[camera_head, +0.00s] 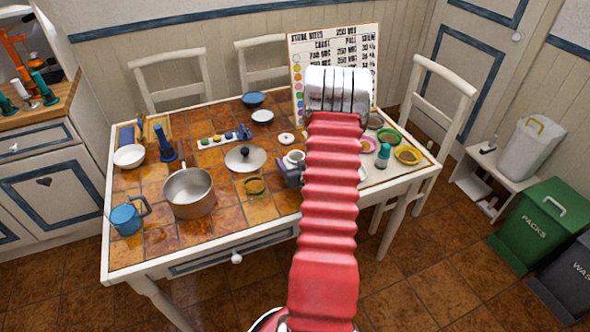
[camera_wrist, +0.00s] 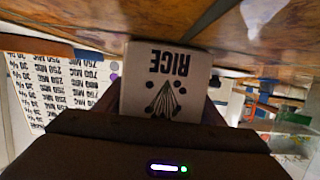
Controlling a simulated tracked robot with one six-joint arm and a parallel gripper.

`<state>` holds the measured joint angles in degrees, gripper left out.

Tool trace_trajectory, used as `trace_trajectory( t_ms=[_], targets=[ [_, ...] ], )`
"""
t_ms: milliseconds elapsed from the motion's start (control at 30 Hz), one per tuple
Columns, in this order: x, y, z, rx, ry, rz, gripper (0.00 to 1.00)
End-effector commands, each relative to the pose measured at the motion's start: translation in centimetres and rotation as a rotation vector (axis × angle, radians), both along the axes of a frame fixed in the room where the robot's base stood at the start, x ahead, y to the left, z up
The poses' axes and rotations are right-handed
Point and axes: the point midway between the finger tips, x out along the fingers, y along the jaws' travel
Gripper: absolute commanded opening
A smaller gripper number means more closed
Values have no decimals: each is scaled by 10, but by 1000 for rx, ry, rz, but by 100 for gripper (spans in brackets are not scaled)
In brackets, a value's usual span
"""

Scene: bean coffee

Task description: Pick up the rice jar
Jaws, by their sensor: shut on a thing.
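The rice jar (camera_wrist: 165,80) is pale, with "RICE" and a dark plant drawing on its face. It shows upside down in the wrist view. My gripper (camera_wrist: 160,107) is shut on the jar, with a dark jaw along each side of it. In the head view my gripper (camera_head: 287,175) is low over the table, left of my red arm. A white round vessel beside it (camera_head: 294,158) is partly hidden by the arm, and I cannot tell if it is the rice jar. Whether the jar touches the tabletop is unclear.
A price board (camera_head: 310,52) stands at the back. Small colored dishes (camera_head: 407,155) are on the right. Open tiles lie in front.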

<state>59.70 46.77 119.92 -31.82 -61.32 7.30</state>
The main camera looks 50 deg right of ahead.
Motion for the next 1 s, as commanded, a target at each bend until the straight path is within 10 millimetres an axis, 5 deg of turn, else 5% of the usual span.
trace_trajectory(
  t_ms=[400,1000],
  targets=[
    [1,0,1,-2,-2,1,22],
    [1,0,8,-3,-2,2,22]
  ],
)
